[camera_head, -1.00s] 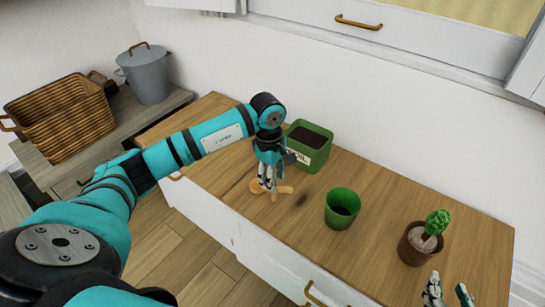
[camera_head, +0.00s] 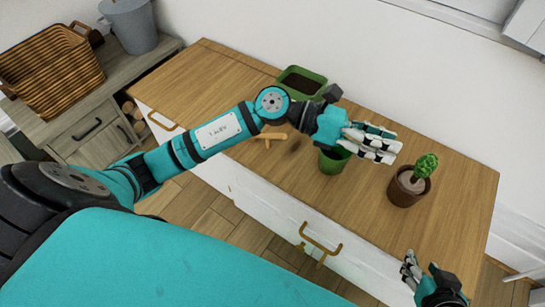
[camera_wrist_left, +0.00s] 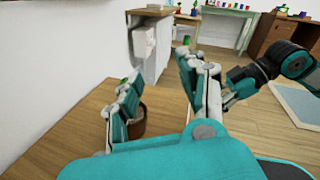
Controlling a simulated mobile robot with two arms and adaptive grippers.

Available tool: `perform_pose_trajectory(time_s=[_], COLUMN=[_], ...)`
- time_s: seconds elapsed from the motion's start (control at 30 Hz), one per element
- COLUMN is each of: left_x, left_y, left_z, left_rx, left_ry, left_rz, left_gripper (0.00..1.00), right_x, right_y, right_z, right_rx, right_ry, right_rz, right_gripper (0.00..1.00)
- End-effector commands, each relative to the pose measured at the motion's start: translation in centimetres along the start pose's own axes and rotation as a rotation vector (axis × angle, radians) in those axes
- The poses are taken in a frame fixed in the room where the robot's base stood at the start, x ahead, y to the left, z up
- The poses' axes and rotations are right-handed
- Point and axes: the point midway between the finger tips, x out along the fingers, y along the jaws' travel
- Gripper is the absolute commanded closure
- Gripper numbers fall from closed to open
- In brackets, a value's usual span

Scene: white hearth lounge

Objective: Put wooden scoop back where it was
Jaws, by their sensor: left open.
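The wooden scoop (camera_head: 269,137) lies on the wooden cabinet top (camera_head: 440,230) near its front edge, below the green soil box (camera_head: 302,82) in the head view. My left forearm partly covers the area around it. My left gripper (camera_head: 392,146) is open and empty, above and partly in front of the green pot (camera_head: 333,160), to the right of the scoop. Its spread fingers also show in the left wrist view (camera_wrist_left: 165,95). My right gripper (camera_head: 411,268) is low at the right, off the cabinet's front edge; its opening is unclear.
A brown pot with a small green plant (camera_head: 409,186) stands just right of my left gripper. A wicker basket (camera_head: 50,70) and a grey bucket (camera_head: 130,25) stand on a lower unit at the left. The cabinet top's far left is clear.

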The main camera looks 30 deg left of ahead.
Motion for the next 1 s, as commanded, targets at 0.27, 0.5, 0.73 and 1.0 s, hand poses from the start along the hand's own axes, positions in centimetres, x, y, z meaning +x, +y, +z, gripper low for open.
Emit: perform_pose_trajectory(time_s=[0.27,0.5,0.73,1.0], left_x=[-6.7,-15.4,-17.3,-17.3], left_y=[2.2,5.7,0.7,-1.4], left_z=[6.9,-5.9,-17.8,-20.3], left_rx=[-0.995,-1.95,2.465,2.356], left_ry=[-0.938,-1.549,1.765,1.642], left_rz=[0.101,0.341,-0.593,-0.618], left_gripper=[0.6,0.6,0.6,0.6], right_x=[0.0,0.0,0.0,0.0], right_y=[0.0,0.0,0.0,0.0], right_z=[0.0,0.0,0.0,0.0], right_rx=[0.0,0.0,0.0,0.0], right_ry=[0.001,0.001,0.001,0.001], right_rz=[0.0,-0.001,-0.001,-0.001], right_gripper=[0.6,0.6,0.6,0.6])
